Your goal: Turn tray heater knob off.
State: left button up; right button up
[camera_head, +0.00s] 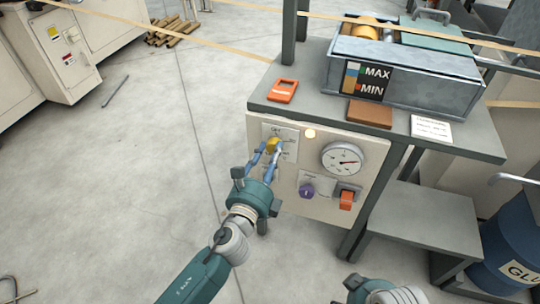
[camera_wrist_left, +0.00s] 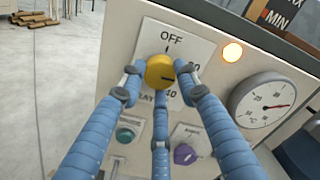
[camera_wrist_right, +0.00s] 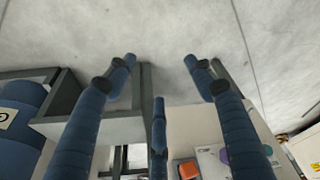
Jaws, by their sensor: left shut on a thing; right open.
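The yellow tray heater knob (camera_head: 272,144) is on the upper left of the control panel (camera_head: 235,180). In the left wrist view the knob (camera_wrist_left: 159,70) sits on a white plate (camera_wrist_left: 196,49) with OFF printed above it and numbers to the right and below. A dark line on the knob points right, away from OFF. My left gripper (camera_head: 267,151) is shut on the knob, with blue fingers on both sides of it. My right gripper (camera_wrist_right: 160,72) is open and empty, above the floor. Only part of it shows low in the head view.
An amber lamp (camera_head: 310,134) glows beside the knob, with a dial gauge (camera_head: 342,159) to the right. A purple knob (camera_head: 307,191) and an orange switch (camera_head: 347,200) are below. The grey bench (camera_head: 300,110) overhangs the panel.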

pick_arm(q)
jog(key=shift+s+d+r+n+p, duration=0.1)
jog(key=shift+n+p, duration=0.55)
jog(key=shift+n, duration=2.2)
jog(key=shift+d+f+n+p, duration=0.1)
jog(key=shift+n+p, duration=0.5)
jog(key=shift+n, duration=2.2)
jog(key=shift+s+d+r+n+p, duration=0.1)
jog(key=shift+n+p, duration=0.55)
jog(key=shift+n, duration=2.2)
pick_arm(e)
notch_tip(320, 180, down, 12)
jog(key=shift+s+f+g, duration=0.25)
jog(key=shift+s+g, duration=0.1)
jog(key=shift+g, duration=0.05)
pick_arm(q)
jog(key=shift+c, duration=0.2)
pick_arm(e)
jog(key=shift+a, duration=0.1)
pick_arm(q)
jog(key=o, duration=1.2)
jog(key=shift+r, duration=0.1)
jog(key=shift+c, duration=0.2)
jog(key=shift+w, duration=0.1)
jog(key=shift+a, duration=0.15)
